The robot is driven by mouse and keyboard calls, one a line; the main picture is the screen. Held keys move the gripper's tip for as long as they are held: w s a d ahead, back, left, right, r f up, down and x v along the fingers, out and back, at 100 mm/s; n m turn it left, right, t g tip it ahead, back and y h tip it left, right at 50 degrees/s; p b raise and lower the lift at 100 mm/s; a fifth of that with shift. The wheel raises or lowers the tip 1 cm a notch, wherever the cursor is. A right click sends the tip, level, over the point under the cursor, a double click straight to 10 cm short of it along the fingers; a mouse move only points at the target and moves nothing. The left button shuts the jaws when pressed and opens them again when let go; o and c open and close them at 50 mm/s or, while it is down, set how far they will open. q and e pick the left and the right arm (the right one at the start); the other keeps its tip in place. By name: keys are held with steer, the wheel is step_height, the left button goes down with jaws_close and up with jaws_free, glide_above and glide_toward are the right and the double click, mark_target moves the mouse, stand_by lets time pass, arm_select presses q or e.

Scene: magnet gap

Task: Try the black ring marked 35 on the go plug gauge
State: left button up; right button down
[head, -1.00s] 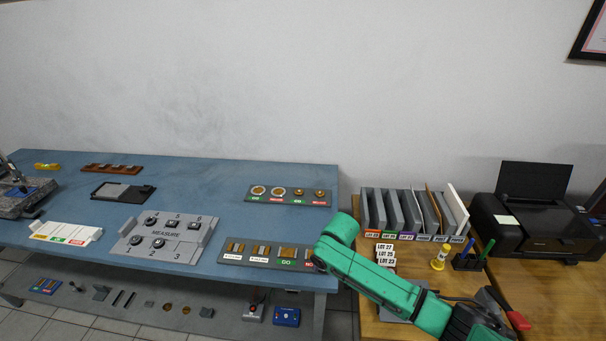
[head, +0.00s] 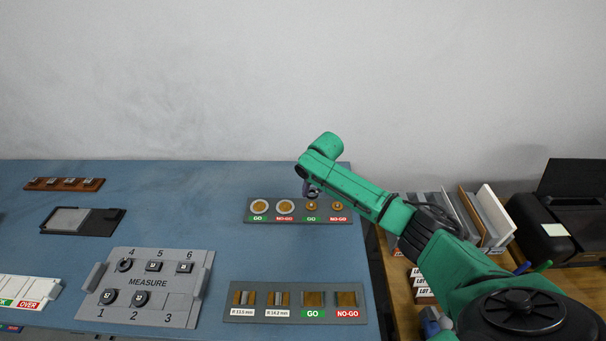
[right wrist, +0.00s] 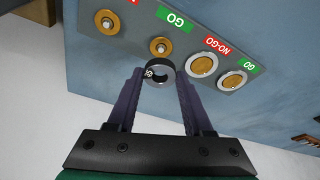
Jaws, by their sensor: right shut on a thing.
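My right gripper (head: 311,190) is over the back gauge strip, beside the go plug gauge (head: 312,205), a small brass plug above a green GO label. In the right wrist view, the black ring (right wrist: 158,72) is pinched between the fingertips of my right gripper (right wrist: 157,78), with a small white mark too small to read surely. The ring appears just short of the go plug (right wrist: 160,46) in that view and apart from it; its height above the plug cannot be told. My left gripper is out of view.
The no-go plug (head: 337,206) stands right of the go plug; two pale ring gauges (head: 259,206) are left. A grey MEASURE tray (head: 148,271) holds several black parts, with spot 3 empty. A front gauge board (head: 296,301) is nearer.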

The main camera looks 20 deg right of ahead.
mark_target(314, 198)
steer(key=shift+w, duration=0.3)
steer(key=shift+s+r, duration=0.3)
steer(key=shift+s, duration=0.15)
steer(key=shift+w+f+p, duration=0.2)
steer(key=shift+f+p, duration=0.1)
steer(key=shift+f+b, duration=0.65)
steer(key=shift+f, duration=0.25)
steer(key=shift+f+b, duration=0.95)
steer(key=shift+f, duration=0.75)
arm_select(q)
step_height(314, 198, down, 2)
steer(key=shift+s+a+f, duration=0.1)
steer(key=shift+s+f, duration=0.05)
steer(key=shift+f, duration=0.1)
